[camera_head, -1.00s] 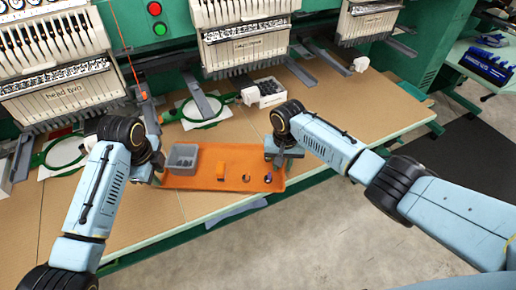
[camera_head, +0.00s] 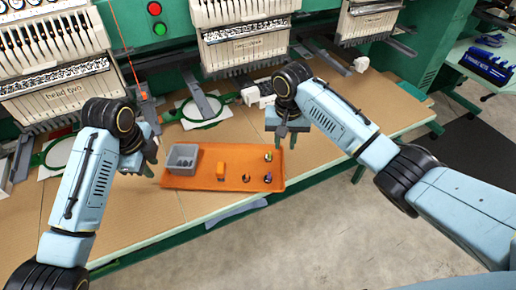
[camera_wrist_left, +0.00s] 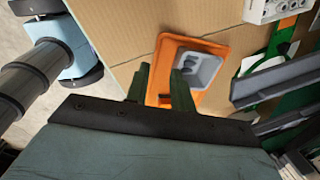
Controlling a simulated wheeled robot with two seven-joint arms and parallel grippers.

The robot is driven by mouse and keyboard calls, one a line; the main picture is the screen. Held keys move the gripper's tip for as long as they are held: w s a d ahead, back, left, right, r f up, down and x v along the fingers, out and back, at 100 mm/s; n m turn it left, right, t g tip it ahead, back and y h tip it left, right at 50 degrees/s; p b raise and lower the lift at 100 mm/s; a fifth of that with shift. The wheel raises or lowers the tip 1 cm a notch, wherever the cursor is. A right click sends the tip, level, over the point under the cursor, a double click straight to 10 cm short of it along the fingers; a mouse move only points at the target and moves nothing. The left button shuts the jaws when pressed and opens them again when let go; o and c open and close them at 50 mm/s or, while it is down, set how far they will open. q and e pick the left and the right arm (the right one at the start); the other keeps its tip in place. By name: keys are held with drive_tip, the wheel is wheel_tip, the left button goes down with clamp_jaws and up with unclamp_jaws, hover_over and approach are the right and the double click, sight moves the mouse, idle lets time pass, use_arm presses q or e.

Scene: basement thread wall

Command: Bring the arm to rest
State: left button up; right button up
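My left gripper (camera_head: 145,162) hangs just left of the orange tray, with its fingers apart and nothing between them. In the left wrist view its fingers (camera_wrist_left: 160,88) show a gap with the tray's orange behind it. My right gripper (camera_head: 287,142) is above the table just beyond the tray's far right corner. Its fingers look slightly apart and hold nothing visible. Both arms are bent over the table's front edge.
Embroidery heads (camera_head: 245,45) stand behind. The table's right part (camera_head: 370,110) is clear.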

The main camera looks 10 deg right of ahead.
drive_tip(key=shift+r, duration=0.85)
